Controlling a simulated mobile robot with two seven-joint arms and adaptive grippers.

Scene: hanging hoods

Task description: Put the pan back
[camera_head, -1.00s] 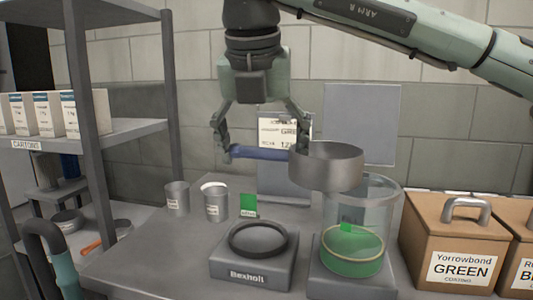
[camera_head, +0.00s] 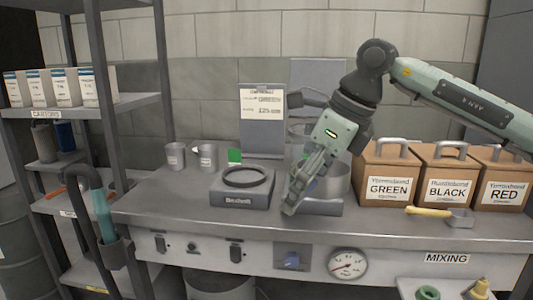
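The grey metal pan (camera_head: 337,181) is at the middle of the bench, partly behind my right gripper (camera_head: 296,203). A bit of its blue-purple handle (camera_head: 310,187) shows between the fingers, which appear to grip it; the contact is mostly hidden. The gripper points down, low over the bench's front. The glass vessel (camera_head: 297,142) stands behind the gripper and is largely covered; its grey stand (camera_head: 322,207) shows below. To the left is the grey Bexholt scale (camera_head: 244,200) with a dark ring on top, empty. My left gripper is not in view.
Green, black and red coating boxes (camera_head: 388,190) stand at the right, with a yellow-handled scoop (camera_head: 430,212) before them. Two metal cups (camera_head: 208,158) and a sign (camera_head: 262,120) are behind the scale. A shelf rack (camera_head: 105,125) stands left. A gauge (camera_head: 347,265) is on the bench front.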

